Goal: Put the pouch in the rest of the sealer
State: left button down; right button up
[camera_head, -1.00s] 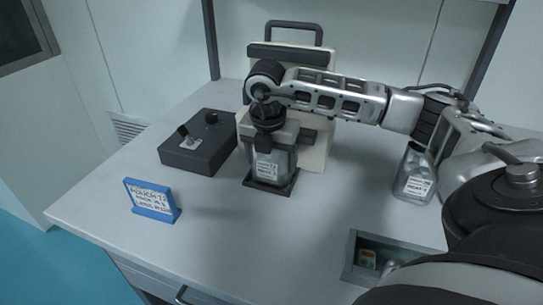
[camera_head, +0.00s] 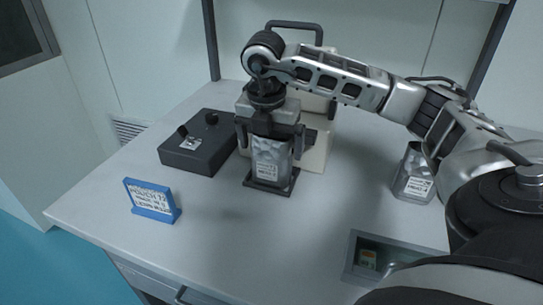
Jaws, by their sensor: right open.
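A silver pouch (camera_head: 271,158) with a white label stands upright on the dark rest (camera_head: 284,188) at the front of the sealer. The cream sealer (camera_head: 319,148) with a dark handle is mostly hidden behind my right arm and gripper. My right gripper (camera_head: 271,142) comes down from above, open, with one finger on each side of the pouch's upper part. Whether the fingers touch the pouch cannot be told. My left gripper is not in view.
A second silver pouch (camera_head: 413,170) stands on the table at right, beside my right arm. A dark control box (camera_head: 199,157) stands left of the sealer. A blue-framed sign (camera_head: 151,200) is front left. A recessed tray (camera_head: 352,262) is front right. The front middle is clear.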

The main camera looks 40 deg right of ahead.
jog(key=r, duration=0.4)
jog(key=a+r, duration=0.1)
jog(key=r, duration=0.2)
jog(key=shift+s+r, duration=0.1)
jog(key=shift+s, duration=0.15)
